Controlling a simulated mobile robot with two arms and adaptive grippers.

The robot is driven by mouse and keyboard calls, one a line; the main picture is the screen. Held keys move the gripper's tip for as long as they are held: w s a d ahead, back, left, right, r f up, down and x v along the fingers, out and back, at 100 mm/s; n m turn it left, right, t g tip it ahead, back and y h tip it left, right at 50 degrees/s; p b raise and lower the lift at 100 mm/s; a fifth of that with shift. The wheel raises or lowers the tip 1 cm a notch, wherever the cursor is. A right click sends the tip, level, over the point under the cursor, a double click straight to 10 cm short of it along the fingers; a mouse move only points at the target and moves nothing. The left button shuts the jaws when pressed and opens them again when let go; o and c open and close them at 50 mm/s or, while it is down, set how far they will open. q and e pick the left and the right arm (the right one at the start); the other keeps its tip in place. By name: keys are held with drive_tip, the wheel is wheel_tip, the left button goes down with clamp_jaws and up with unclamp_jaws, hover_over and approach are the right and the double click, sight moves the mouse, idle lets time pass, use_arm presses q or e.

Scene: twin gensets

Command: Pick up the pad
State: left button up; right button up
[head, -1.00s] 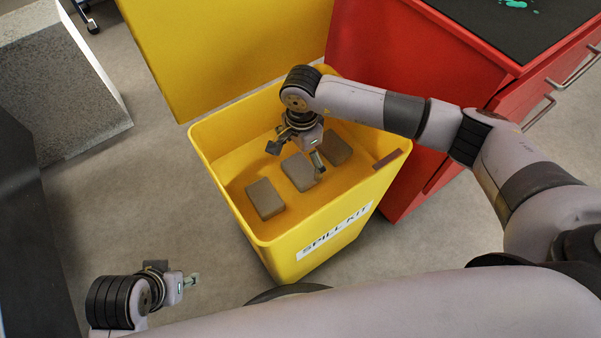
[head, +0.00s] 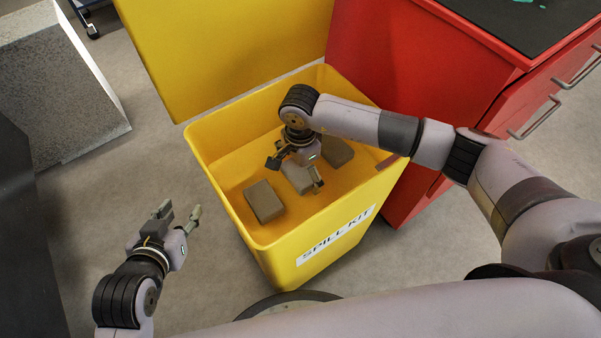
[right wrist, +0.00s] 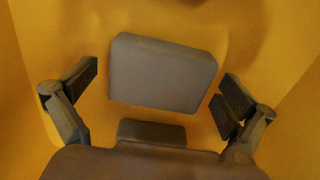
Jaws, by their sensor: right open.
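Three grey-brown pads lie in the yellow spill kit bin (head: 225,190): a left pad (head: 264,202), a middle pad (head: 294,180) and a right pad (head: 338,150). My right gripper (head: 296,175) is inside the bin, open, its fingers spread about the middle pad and partly covering it. In the right wrist view a pad (right wrist: 162,73) lies ahead, between the open fingers; I cannot tell whether they touch it. A second grey-brown piece (right wrist: 152,131) shows nearer the palm, partly hidden. My left gripper (head: 179,214) is open and empty, outside the bin at the left.
The bin's yellow lid (head: 220,45) stands raised behind it. A red cabinet (head: 430,75) with a dark top adjoins the bin at right. A speckled grey block (head: 60,85) stands at far left. Floor is free left of the bin.

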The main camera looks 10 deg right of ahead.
drive_tip(key=c, duration=1)
drive_tip(key=shift+o, duration=0.2)
